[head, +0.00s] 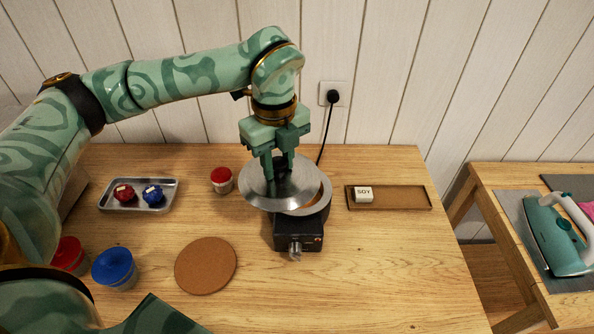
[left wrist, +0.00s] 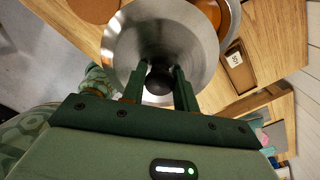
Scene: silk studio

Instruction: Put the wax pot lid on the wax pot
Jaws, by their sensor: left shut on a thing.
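The wax pot lid (head: 257,195) is a round silver metal disc with a dark knob. My left gripper (head: 280,172) points down and is shut on the lid's knob. The left wrist view shows the knob between the fingers (left wrist: 160,82) and the shiny lid (left wrist: 130,42) beyond them. The wax pot (head: 297,232) is a dark unit with a front knob and a pale metal rim. The lid covers much of the pot's opening but sits off to its left, with orange-brown showing at the right. Whether the lid touches the rim I cannot tell. My right gripper is not in view.
A red-lidded jar (head: 222,180) stands left of the lid. A metal tray (head: 140,207) holds a red and a blue item. A cork mat (head: 206,265) lies in front. A brown tray (head: 410,198) with a SOY block (head: 364,194) is right.

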